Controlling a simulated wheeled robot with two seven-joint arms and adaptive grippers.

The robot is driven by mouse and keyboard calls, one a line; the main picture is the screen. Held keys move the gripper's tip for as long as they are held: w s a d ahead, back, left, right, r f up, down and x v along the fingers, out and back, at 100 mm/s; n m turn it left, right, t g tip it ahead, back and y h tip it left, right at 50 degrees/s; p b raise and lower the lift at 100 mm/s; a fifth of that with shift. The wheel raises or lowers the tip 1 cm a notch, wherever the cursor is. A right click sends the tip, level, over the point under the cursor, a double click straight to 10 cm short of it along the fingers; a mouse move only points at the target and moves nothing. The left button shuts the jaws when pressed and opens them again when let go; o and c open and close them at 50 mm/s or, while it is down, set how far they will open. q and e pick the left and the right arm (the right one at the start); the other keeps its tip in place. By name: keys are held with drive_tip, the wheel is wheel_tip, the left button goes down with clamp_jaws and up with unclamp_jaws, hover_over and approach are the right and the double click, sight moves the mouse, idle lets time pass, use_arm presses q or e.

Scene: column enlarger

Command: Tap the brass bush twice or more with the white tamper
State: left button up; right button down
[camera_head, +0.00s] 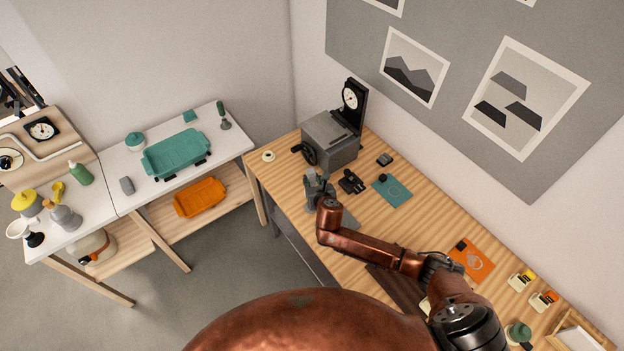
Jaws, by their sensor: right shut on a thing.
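My right gripper (318,190) is at the end of my copper arm, low over the wooden bench, in front of the grey enlarger-like box. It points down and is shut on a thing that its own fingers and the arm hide. I cannot make out the white tamper anywhere. No brass bush shows clearly; a small pale ring (268,156) lies flat near the bench's left corner, apart from the gripper, and I cannot tell what it is. My left gripper is not in view.
The grey box (330,139) with a crank and upright dial stands behind the gripper. A black part (351,182) and a teal mat (392,190) lie to its right. An orange mat (471,260) lies farther right. A white table (108,179) with a teal tray (176,153) stands left.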

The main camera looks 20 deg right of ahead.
drive_tip(key=shift+r, duration=0.2)
drive_tip(key=shift+f, duration=0.1)
wheel_tip(320, 180, down, 5)
drive_tip(key=shift+f+b, duration=0.1)
drive_tip(key=shift+b, duration=1.15)
drive_tip(key=shift+r+p, duration=0.3)
drive_tip(key=shift+r, duration=0.1)
wheel_tip(320, 180, up, 3)
drive_tip(key=p, duration=0.3)
drive_tip(key=shift+f, duration=0.15)
drive_tip(key=shift+r, duration=0.95)
